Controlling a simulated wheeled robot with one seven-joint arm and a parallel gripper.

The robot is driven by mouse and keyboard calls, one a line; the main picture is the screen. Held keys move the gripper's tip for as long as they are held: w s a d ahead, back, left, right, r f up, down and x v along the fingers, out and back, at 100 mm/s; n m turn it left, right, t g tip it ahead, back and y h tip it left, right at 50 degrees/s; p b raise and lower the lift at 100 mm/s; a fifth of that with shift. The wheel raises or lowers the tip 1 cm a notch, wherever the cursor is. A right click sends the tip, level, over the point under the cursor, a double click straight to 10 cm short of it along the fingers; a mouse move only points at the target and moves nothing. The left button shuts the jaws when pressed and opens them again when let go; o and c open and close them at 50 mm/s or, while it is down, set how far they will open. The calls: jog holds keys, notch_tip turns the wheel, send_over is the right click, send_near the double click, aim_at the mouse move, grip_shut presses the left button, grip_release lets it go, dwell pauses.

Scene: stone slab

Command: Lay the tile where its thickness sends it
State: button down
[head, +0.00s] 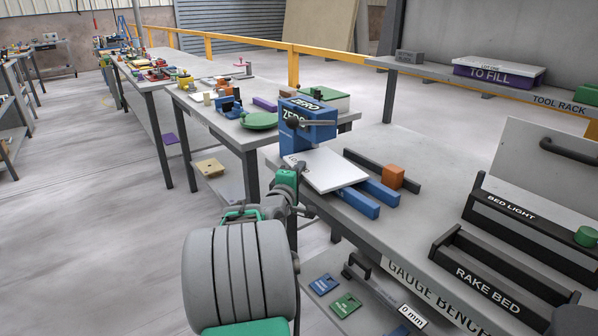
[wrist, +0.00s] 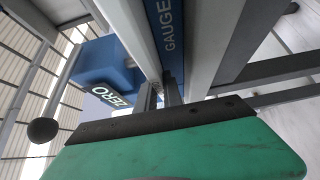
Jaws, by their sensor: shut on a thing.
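A thin white square tile (head: 328,171) lies about flat at the blue gauge (head: 308,128) marked ZERO. Its far left side is close to the gauge head, and its right side is over the two blue rails (head: 357,203). My gripper (head: 291,163) is at the tile's left edge, shut on it. In the wrist view the two dark fingers (wrist: 162,92) are close together, with the blue ZERO block (wrist: 105,75) beside them. How firmly the tile rests on the rails, and its exact thickness, cannot be told.
An orange block (head: 393,177) and a dark bar stand behind the rails. The RAKE BED (head: 487,278) and BED LIGHT (head: 511,211) units are at the right. A cluttered table (head: 235,125) stands beyond, left. A TO FILL box (head: 498,74) sits on the tool rack. Bare bench shows at centre right.

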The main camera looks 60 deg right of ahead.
aim_at(330, 190)
jog(key=shift+s+a+r+p, duration=0.1)
jog(key=shift+s+a+p, duration=0.45)
jog(key=shift+s, duration=0.6)
jog(key=shift+s+a+r+p, duration=0.1)
jog(key=shift+s+a+p, duration=0.4)
jog(key=shift+s, duration=0.7)
jog(key=shift+s+a+p, duration=0.4)
jog(key=shift+s+a, duration=0.3)
jog(key=shift+s, duration=0.45)
jog(key=shift+s+a+p, duration=0.4)
jog(key=shift+s+p, duration=0.15)
jog(key=shift+s, duration=0.2)
jog(key=shift+s+a+p, duration=0.35)
jog(key=shift+s+p, duration=0.15)
jog(key=shift+s, duration=0.25)
jog(key=shift+s+a+p, duration=0.4)
jog(key=shift+s+p, duration=0.15)
jog(key=shift+s, duration=0.2)
jog(key=c, duration=1.4)
grip_release()
jog(key=shift+f, duration=0.1)
